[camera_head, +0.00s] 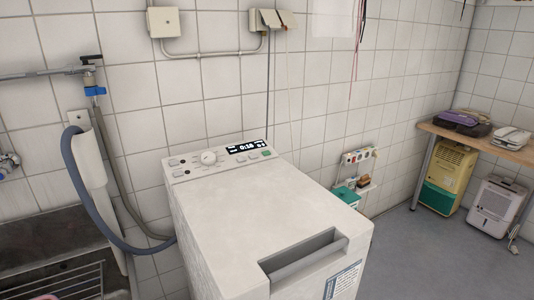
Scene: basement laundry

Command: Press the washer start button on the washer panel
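The washer (255,215) is a white top-loading machine in the middle of the head view, standing against the tiled wall. Its panel (222,158) runs along the back of the top. The panel has a round dial (208,157), a dark display (246,146) with lit digits that seem to read 0:18, and several small buttons. A green button (266,153) sits at the panel's right end, below the display; its label is too small to read. A recessed handle (303,256) is at the front of the lid. Neither of my grippers is in view.
A dark sink (60,250) with a wire rack is at lower left. A wooden table (480,142) and two appliances stand at right. The floor between is clear.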

